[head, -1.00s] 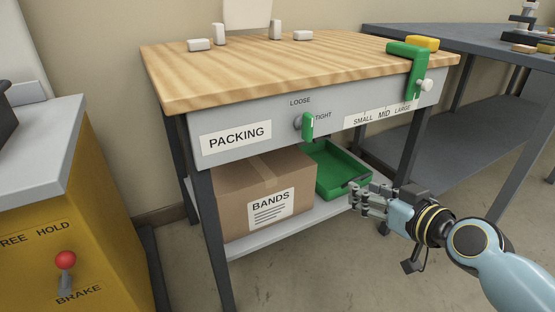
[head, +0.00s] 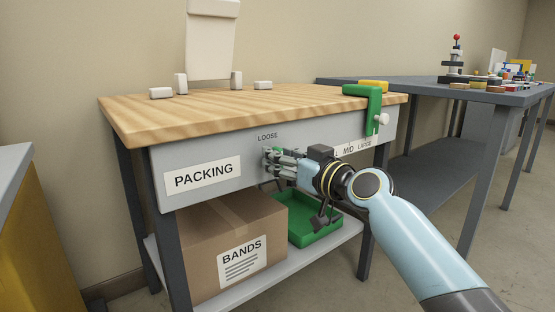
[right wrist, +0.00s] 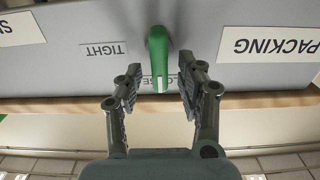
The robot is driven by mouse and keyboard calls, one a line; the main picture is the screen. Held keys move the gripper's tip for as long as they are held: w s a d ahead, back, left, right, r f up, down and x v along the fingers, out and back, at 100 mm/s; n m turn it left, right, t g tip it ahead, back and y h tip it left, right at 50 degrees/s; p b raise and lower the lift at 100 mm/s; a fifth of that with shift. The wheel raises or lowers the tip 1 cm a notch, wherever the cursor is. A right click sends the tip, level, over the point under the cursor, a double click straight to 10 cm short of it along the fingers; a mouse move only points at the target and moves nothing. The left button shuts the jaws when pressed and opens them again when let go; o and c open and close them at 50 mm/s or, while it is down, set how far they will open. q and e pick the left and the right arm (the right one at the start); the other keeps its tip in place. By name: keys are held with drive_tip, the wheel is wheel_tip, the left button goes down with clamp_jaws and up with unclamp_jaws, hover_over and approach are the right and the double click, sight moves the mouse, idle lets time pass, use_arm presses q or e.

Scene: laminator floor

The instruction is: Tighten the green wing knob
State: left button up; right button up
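The green wing knob (right wrist: 158,55) sits on the grey front panel of the packing bench. In the right wrist view it stands upright in the picture between my two fingers, its lower end covering part of the LOOSE label. The TIGHT label (right wrist: 103,49) is to its left there. My right gripper (right wrist: 158,80) is open around the knob, with a gap on each side. In the head view my right gripper (head: 272,162) is at the panel and hides most of the knob. My left gripper is in neither view.
A green clamp (head: 374,108) grips the bench's right front edge, beside a yellow block (head: 373,86). Small white blocks stand on the wooden top (head: 250,105). Below, a BANDS box (head: 200,240) and a green tray (head: 318,236) are on the shelf.

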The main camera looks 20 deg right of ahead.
drive_tip(key=shift+w+a, duration=0.25)
drive_tip(key=shift+w, duration=0.4)
drive_tip(key=shift+s, duration=0.1)
clamp_jaws()
